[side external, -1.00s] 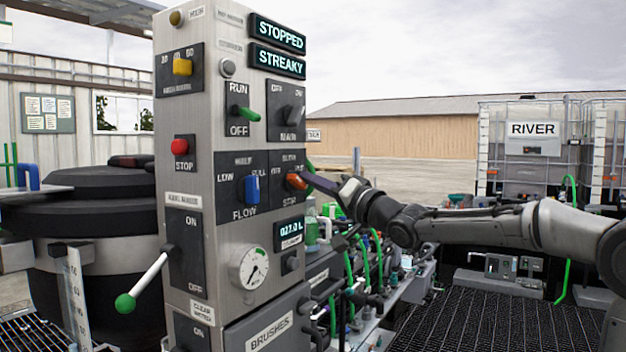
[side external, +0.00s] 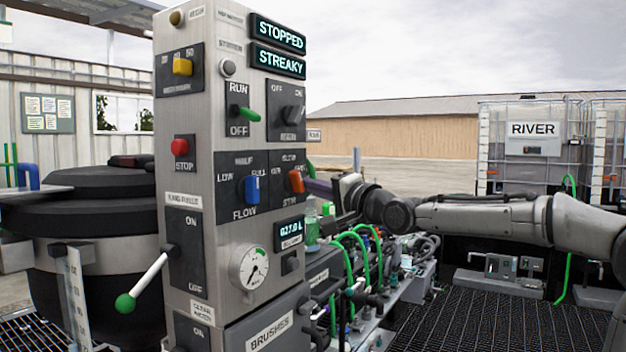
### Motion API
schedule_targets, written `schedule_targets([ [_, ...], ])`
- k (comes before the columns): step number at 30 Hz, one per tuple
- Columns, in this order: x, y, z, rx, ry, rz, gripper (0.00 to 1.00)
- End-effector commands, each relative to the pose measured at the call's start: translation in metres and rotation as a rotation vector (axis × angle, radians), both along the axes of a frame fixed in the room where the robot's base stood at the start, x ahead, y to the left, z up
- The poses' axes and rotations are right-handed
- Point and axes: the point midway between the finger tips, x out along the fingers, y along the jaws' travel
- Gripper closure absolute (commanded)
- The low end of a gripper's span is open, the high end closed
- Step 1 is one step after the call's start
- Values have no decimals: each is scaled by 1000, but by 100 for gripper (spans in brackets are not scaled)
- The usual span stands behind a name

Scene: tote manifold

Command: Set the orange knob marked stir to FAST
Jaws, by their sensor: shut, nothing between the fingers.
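The orange stir knob (side external: 296,181) is on a dark plate on the right of the grey control column. It stands nearly upright, its upper end toward a small label at the top that seems to read SLOW. A label at its left looks like OFF. The right side of the dial, and any FAST mark there, cannot be read. My gripper (side external: 312,187) is shut and empty, its fingertips right beside the knob on its right. I cannot tell whether they touch it.
The blue flow knob (side external: 252,189) sits close to the left of the stir knob. The black wash-type selector (side external: 291,115) is above, and a level display (side external: 290,228) below. Green hoses (side external: 360,255) and pipework lie under my gripper. Screens read STOPPED and STREAKY.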

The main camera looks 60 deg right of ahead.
Motion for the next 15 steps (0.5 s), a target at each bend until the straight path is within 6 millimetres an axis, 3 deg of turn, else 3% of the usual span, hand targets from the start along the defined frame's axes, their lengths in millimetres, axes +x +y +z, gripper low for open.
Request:
schedule_targets([
  [15,0,2,-2,212,-1,1,100],
])
